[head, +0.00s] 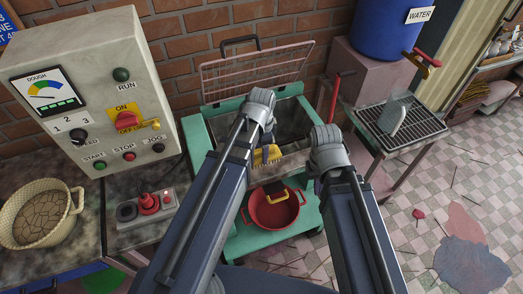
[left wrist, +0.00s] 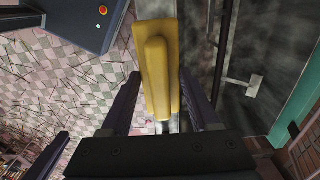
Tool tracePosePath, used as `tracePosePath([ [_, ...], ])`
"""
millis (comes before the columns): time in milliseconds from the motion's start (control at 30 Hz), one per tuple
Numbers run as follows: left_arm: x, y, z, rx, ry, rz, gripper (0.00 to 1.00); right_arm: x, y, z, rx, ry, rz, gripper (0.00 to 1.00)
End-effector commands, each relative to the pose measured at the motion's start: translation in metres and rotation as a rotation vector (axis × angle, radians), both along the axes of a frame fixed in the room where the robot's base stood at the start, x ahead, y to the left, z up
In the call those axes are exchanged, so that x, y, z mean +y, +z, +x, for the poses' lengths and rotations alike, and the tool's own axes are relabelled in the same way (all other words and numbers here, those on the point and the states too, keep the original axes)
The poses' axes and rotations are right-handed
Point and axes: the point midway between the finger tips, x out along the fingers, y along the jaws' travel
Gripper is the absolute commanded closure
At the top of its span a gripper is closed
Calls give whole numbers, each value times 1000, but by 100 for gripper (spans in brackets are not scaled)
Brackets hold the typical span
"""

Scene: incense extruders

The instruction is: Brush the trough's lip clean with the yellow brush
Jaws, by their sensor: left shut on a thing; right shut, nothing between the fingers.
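The yellow brush (head: 266,155) is in my left gripper (head: 268,141), with its pale bristles facing down at the front lip of the grey trough (head: 290,122). In the left wrist view the brush (left wrist: 157,75) lies between the fingers of my left gripper (left wrist: 165,112), which is shut on it. I cannot tell whether the bristles touch the lip. The trough is set in a green machine frame (head: 197,133). My right gripper (head: 318,180) is shut and empty, to the right of the brush; its fingertips are mostly hidden behind the wrist.
A red basin (head: 273,212) stands on the green lower shelf below the trough. A raised wire guard (head: 258,75) is behind the trough. A control box (head: 98,92) stands at the left, a drain rack (head: 400,122) at the right. Thin sticks litter the tiled floor.

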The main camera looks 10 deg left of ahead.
Motion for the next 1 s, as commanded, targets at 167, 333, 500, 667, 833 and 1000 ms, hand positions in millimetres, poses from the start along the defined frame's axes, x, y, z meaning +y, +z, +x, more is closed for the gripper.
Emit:
tracePosePath([
  [167,0,-1,0,0,0,0,83,0,-1,0,0,0,0,100],
  [333,0,6,0,0,0,0,83,0,6,0,0,0,0,100],
  [500,0,22,0,0,0,0,83,0,22,0,0,0,0,100],
  [667,0,31,0,0,0,0,83,0,31,0,0,0,0,100],
  [833,0,29,0,0,0,0,83,0,29,0,0,0,0,100],
  [1000,0,29,0,0,0,0,83,0,29,0,0,0,0,100],
])
